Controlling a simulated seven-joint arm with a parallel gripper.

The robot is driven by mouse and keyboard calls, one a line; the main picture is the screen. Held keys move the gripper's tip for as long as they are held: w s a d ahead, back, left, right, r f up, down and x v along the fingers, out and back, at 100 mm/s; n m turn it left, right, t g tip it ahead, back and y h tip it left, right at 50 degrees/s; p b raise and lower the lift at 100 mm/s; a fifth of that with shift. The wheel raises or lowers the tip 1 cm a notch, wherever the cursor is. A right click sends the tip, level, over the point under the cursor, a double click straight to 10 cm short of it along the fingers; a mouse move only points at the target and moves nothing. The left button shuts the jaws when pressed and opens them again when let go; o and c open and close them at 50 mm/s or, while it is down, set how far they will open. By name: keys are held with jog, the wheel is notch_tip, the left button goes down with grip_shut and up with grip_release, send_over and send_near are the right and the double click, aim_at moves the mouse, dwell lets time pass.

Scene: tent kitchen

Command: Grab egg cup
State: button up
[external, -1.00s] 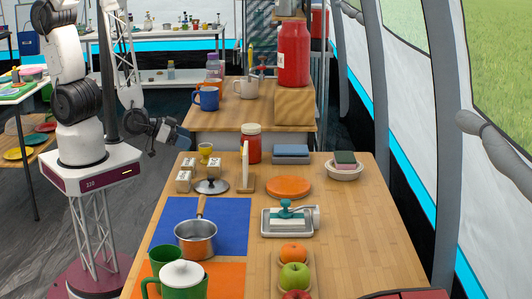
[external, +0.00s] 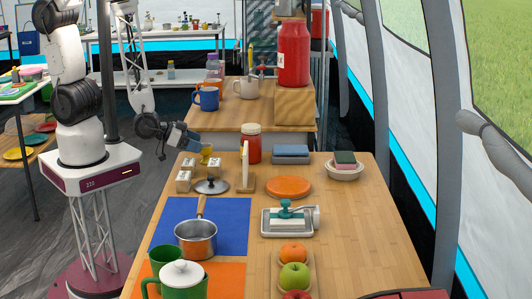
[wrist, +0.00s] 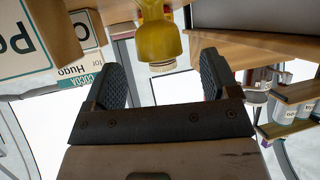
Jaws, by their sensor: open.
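The yellow egg cup (external: 207,155) stands near the far left corner of the wooden table, partly hidden behind my gripper in the external view. In the wrist view the egg cup (wrist: 158,40) is at the top middle, beyond and between my two fingers. My gripper (external: 199,148) is open, low over the table's left edge and just left of the egg cup. In the wrist view my gripper (wrist: 160,75) shows its dark fingers spread apart with nothing between them.
Small labelled boxes (external: 184,181) stand just in front of the egg cup; labelled boxes (wrist: 24,42) also show in the wrist view. A pot lid (external: 211,187) lies nearer.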

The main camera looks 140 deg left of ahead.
jog(key=shift+x, duration=1.55)
jog(key=c, duration=1)
jog(key=shift+r, duration=0.2)
jog(key=shift+r, duration=1.65)
jog(key=s+d, duration=0.3)
jog(key=s, duration=0.1)
jog(key=s+d+r, duration=0.1)
jog(key=s+d, duration=0.2)
jog(key=s, duration=0.2)
jog(key=s+d, duration=0.2)
jog(key=s, duration=0.2)
jog(key=shift+s+d+r, duration=0.2)
jog(key=shift+d, duration=0.2)
